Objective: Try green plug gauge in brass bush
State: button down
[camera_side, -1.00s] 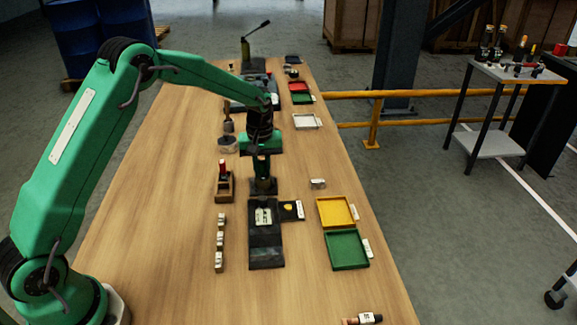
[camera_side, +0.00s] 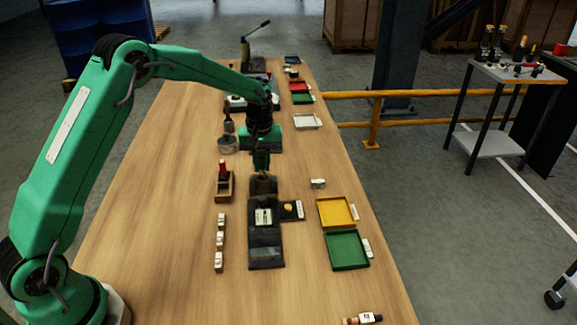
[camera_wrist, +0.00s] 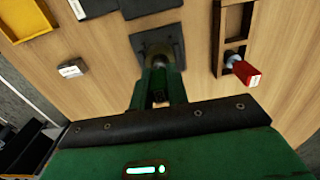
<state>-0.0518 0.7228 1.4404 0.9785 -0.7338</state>
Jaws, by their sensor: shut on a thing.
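My gripper (camera_side: 262,166) hangs over a dark square block (camera_side: 263,186) near the middle of the table. It is shut on a slim dark green piece, which I take for the green plug gauge (camera_wrist: 159,86); the fingers hide most of it. In the wrist view my gripper (camera_wrist: 158,92) points down at the dark block (camera_wrist: 172,39), and the green piece's lower end is over or at it. I cannot tell whether they touch. The brass bush is not clearly seen; the gripper covers the block's middle.
A wooden rack (camera_side: 231,189) with a red-handled gauge (camera_side: 223,170) stands left of the block. A dark plate (camera_side: 266,250) lies in front. A yellow tray (camera_side: 335,212) and a green tray (camera_side: 346,250) lie to the right. Bare tabletop lies further left.

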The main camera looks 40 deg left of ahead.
jog(key=shift+r, duration=1.45)
dwell(0.3)
jog(key=shift+r, duration=1.95)
